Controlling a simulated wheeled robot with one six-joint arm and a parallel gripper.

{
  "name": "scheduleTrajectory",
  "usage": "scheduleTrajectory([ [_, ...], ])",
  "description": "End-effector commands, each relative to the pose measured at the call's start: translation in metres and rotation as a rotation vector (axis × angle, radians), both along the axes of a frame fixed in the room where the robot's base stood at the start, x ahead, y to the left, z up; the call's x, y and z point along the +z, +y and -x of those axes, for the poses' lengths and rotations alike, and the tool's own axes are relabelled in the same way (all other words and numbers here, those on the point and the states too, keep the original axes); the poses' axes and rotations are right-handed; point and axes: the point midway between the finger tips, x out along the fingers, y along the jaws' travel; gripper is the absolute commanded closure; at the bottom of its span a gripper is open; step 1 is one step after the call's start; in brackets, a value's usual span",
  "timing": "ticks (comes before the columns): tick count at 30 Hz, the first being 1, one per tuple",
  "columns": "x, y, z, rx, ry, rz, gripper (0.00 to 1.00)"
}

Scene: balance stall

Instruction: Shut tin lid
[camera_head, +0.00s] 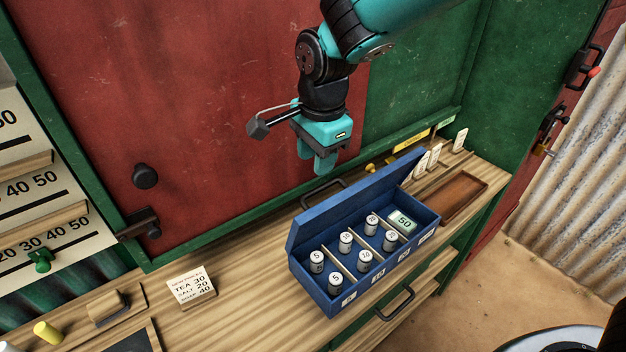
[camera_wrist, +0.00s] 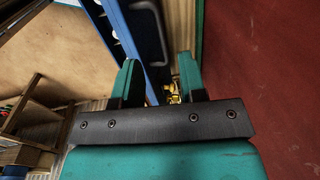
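The blue tin (camera_head: 322,299) stands on the wooden counter with its lid (camera_head: 355,192) raised along the back edge. A black handle (camera_head: 322,189) shows behind the lid. Inside are several white-topped, numbered cylinders in divided compartments and a pale block marked 50 (camera_head: 403,221). My gripper (camera_head: 314,164) hangs above and behind the lid, near the red and green wall, fingers pointing down. In the wrist view its two fingers (camera_wrist: 159,72) are apart with nothing held. There the blue lid (camera_wrist: 120,30) and its black handle (camera_wrist: 148,32) lie beyond the fingers; contact cannot be told.
A brown tray (camera_head: 462,194) and white number tags (camera_head: 435,154) are right of the tin. A price card (camera_head: 191,289) lies to the left. The red panel (camera_head: 215,120) rises close behind the counter. Bare counter (camera_head: 245,260) shows left of the tin.

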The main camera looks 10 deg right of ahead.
Motion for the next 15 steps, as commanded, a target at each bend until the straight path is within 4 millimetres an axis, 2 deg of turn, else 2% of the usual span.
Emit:
scheduleTrajectory([
  [3,-0.026,0.001,-0.002,0.000,0.006,0.003,0.62],
  [7,-0.050,0.003,-0.005,0.001,0.004,0.003,0.62],
  [12,-0.071,0.004,-0.007,0.001,0.002,0.001,0.62],
  [15,-0.076,0.004,-0.008,0.001,0.001,0.001,0.62],
])
